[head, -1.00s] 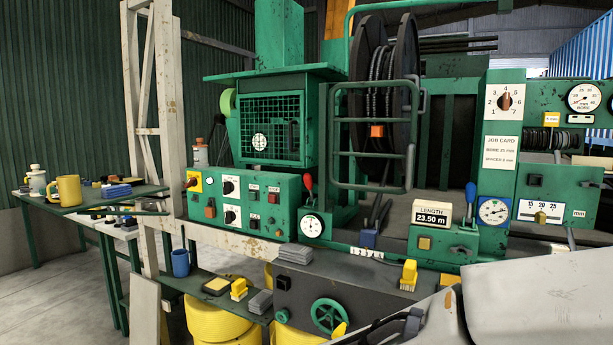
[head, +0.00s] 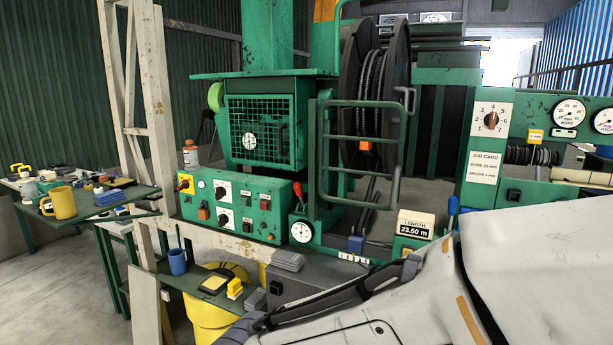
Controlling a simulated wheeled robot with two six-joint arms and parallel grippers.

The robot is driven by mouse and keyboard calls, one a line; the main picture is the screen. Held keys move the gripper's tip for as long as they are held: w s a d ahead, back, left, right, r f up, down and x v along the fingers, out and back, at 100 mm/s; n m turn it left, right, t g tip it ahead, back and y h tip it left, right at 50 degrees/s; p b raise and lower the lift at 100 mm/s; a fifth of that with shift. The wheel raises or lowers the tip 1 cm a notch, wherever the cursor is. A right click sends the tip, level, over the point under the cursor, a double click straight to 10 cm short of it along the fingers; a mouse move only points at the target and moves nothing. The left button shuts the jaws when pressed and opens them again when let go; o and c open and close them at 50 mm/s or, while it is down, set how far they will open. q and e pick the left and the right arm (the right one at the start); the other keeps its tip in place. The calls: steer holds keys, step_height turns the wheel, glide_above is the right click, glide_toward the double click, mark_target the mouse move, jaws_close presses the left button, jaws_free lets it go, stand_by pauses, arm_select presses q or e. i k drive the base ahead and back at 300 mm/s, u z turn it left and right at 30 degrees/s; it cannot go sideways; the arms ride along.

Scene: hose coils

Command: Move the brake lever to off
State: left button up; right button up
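A lever with a red handle (head: 298,190) stands upright beside a round white gauge (head: 302,231) on the green machine. A second lever with a blue handle (head: 452,206) stands to the right, behind my white arm, its lower part hidden. Dark levers rise from a blue base (head: 355,243) between them. I cannot read a label that tells which is the brake lever or where off lies. A large white link of my arm fills the lower right. Neither gripper shows clearly.
A green control panel (head: 236,206) with knobs and buttons lies left of the gauge. A green barred gate (head: 358,150) stands before the hose reel (head: 376,85). A length display (head: 416,225) reads 23.50 m. A side table (head: 110,205) holds a yellow mug (head: 60,203).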

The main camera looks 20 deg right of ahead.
mark_target(298, 186)
steer(key=z, duration=0.2)
steer(key=i, duration=1.25)
steer(key=z, duration=0.05)
